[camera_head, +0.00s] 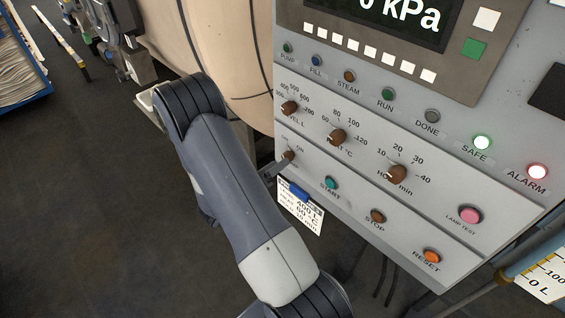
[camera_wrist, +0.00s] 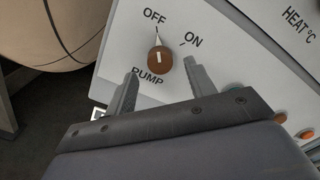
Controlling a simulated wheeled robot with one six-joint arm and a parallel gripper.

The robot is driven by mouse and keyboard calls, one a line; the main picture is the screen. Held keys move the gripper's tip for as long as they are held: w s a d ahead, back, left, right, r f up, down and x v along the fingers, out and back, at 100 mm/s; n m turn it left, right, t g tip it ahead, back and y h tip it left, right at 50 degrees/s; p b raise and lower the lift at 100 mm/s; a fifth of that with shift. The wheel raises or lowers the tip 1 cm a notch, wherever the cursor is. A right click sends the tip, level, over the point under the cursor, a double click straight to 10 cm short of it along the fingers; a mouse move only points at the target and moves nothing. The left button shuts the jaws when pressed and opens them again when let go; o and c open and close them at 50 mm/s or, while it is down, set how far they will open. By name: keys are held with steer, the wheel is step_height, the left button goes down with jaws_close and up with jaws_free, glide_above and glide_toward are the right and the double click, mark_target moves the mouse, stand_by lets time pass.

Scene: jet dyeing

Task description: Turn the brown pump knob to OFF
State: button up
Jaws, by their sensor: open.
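The brown pump knob (camera_wrist: 159,62) sits on the grey panel above the PUMP label. Its white mark looks lined up with the tick under OFF; the ON tick is to its right. My gripper (camera_wrist: 162,68) is open, one finger to the left of and below the knob, the other to its right. I cannot tell whether either finger touches it. In the head view the pump knob (camera_head: 289,155) is small at the panel's left edge, with my gripper (camera_head: 283,164) beside it, partly hidden by my arm.
Close by on the panel are the level knob (camera_head: 289,107), the heat knob (camera_head: 337,137) and the green START button (camera_head: 331,183). A white card (camera_head: 301,212) with a blue clip hangs below the knob. A large tan vessel (camera_head: 225,45) stands left of the panel.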

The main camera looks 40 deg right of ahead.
steer(key=a+b, duration=0.1)
steer(key=a, duration=0.6)
steer(key=shift+s, duration=0.3)
steer(key=d+p, duration=0.2)
steer(key=d, duration=0.9)
steer(key=shift+w, duration=0.4)
steer(key=shift+a, duration=0.1)
